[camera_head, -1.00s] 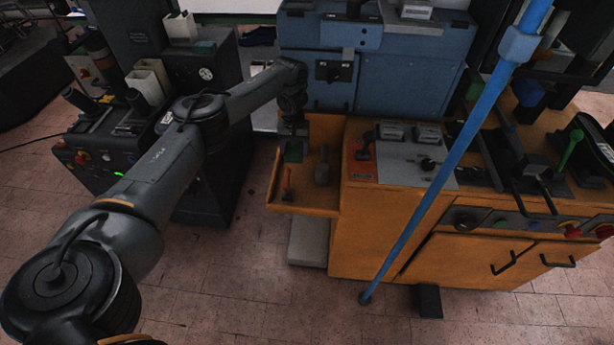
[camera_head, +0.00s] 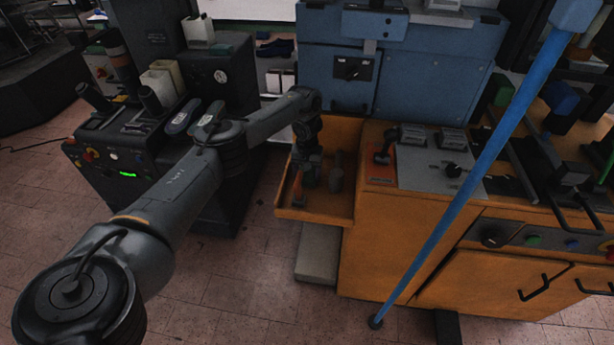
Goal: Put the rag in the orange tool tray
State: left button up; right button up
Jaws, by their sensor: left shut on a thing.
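The orange tool tray (camera_head: 318,217) juts out from the left side of the orange machine, in the middle of the view. My left gripper (camera_head: 309,174) points down into the tray from the back. It is shut on the rag (camera_head: 308,181), a small dark green patch below the fingers. The rag is low inside the tray outline; I cannot tell whether it touches the tray floor. The fingers are dark and small, and the gripper hides part of the rag. My right gripper is out of view.
A blue pole (camera_head: 470,178) slants across the orange machine. A dark machine (camera_head: 150,130) stands at the left.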

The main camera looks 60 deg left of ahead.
aim_at(307, 174)
pick_arm(q)
jog(key=shift+w, duration=0.1)
jog(key=o, duration=1.1)
jog(key=shift+f, duration=0.1)
notch_tip(307, 174, up, 12)
jog(key=p, duration=1)
jog(key=shift+r+p, duration=0.2)
jog(key=shift+p, duration=0.15)
